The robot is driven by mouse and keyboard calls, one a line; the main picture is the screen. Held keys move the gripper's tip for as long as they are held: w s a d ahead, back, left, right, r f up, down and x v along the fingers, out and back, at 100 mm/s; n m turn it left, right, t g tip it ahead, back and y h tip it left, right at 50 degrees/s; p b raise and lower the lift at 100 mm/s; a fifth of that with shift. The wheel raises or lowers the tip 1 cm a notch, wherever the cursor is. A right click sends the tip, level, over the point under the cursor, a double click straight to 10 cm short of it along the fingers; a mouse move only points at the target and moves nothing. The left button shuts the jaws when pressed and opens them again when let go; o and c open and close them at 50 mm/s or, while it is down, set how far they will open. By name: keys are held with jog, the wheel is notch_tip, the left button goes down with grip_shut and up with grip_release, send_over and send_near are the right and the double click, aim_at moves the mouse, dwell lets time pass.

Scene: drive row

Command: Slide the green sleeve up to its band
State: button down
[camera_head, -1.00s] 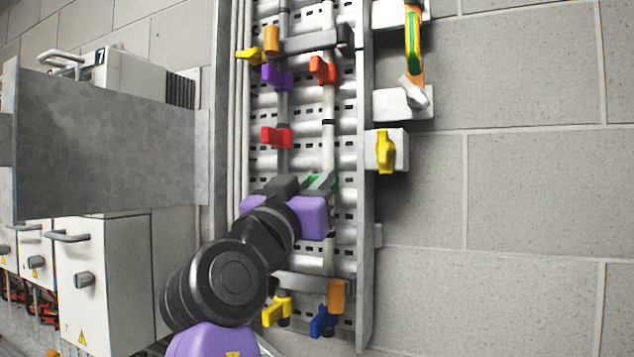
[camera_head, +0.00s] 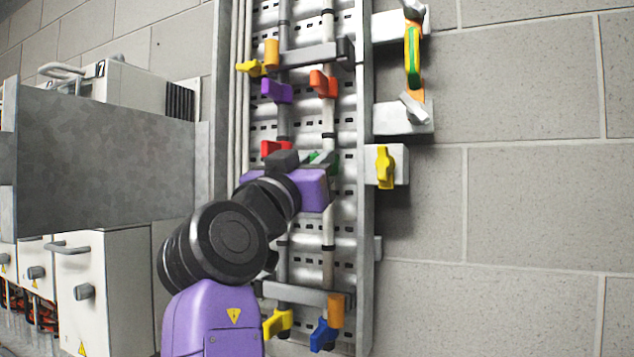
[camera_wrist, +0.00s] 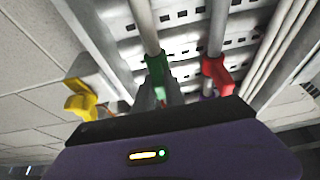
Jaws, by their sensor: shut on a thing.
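The green sleeve (camera_head: 321,158) sits on the right-hand pale rod (camera_head: 328,112) of the slotted panel, partly hidden by my wrist. My gripper (camera_head: 315,165) is shut on it. In the wrist view the green sleeve (camera_wrist: 156,72) shows between my grey fingers (camera_wrist: 158,94), around the rod. A dark band (camera_head: 328,136) circles the same rod a short way above the sleeve in the head view, with a small stretch of bare rod between. Another dark band (camera_head: 328,247) lies lower on this rod.
A red sleeve (camera_head: 275,148) sits on the left rod, close beside my wrist. Purple (camera_head: 277,90) and orange-red (camera_head: 323,83) sleeves are higher. Blue (camera_head: 323,335) and yellow (camera_head: 278,323) ones are at the bottom. A yellow knob (camera_head: 385,166) stands to the right on the wall.

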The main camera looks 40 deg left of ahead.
jog(key=shift+r, duration=1.6)
jog(key=c, duration=1.4)
grip_release()
jog(key=shift+f, duration=0.1)
jog(key=shift+s+f, duration=0.15)
jog(key=shift+s, duration=0.05)
jog(key=b+v, duration=0.2)
jog(key=v, duration=0.5)
jog(key=shift+s, duration=0.15)
